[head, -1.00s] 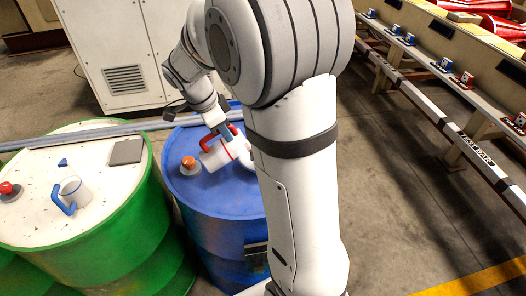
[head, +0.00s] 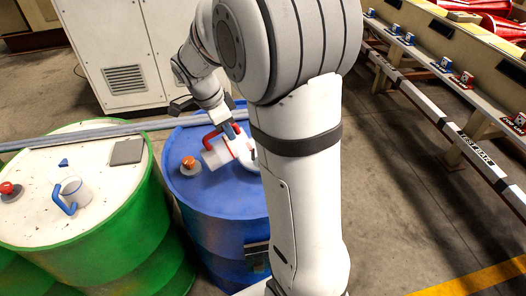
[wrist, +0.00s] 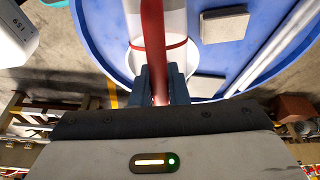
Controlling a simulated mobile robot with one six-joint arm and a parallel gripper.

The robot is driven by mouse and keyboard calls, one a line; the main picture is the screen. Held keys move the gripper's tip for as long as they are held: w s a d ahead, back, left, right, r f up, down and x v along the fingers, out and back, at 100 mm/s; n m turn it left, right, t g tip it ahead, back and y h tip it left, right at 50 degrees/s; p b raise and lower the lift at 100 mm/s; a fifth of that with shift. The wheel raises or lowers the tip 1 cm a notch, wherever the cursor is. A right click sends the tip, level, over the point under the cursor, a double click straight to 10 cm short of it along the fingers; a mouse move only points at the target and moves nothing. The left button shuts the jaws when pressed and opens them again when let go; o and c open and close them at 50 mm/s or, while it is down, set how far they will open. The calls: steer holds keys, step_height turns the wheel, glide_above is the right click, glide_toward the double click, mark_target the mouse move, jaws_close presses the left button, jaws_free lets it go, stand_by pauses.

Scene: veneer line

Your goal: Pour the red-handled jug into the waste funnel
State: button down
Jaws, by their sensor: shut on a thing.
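The white red-handled jug (head: 214,154) is tilted over the blue drum (head: 215,205), with one end towards the right. My gripper (head: 229,130) is shut on its red handle. In the wrist view my gripper (wrist: 158,90) grips the red handle (wrist: 153,30), with the white jug body (wrist: 176,22) behind it. A white round piece, apparently the waste funnel (head: 249,161), shows on the drum beside the jug, partly hidden by my arm. I cannot see whether anything flows from the jug.
A blue-handled jug (head: 74,191) stands on the green drum (head: 120,235) at left, with a grey plate (head: 127,151) and a red knob (head: 7,188). An orange-capped fitting (head: 189,164) sits on the blue drum.

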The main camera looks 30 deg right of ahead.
steer(key=shift+d+r+y+p, duration=0.2)
steer(key=shift+d+y+p, duration=0.15)
steer(key=shift+d, duration=0.3)
steer(key=shift+d+r+y+p, duration=0.25)
steer(key=shift+d+y, duration=0.1)
steer(key=shift+d, duration=0.3)
stand_by(0.8)
steer(key=shift+d+r+y+p, duration=0.25)
steer(key=shift+d+y+p, duration=0.4)
steer(key=shift+d+y, duration=0.15)
steer(key=shift+d+r+y+p, duration=0.25)
steer(key=shift+d+y+p, duration=0.4)
steer(key=shift+d+y, duration=0.15)
stand_by(1.6)
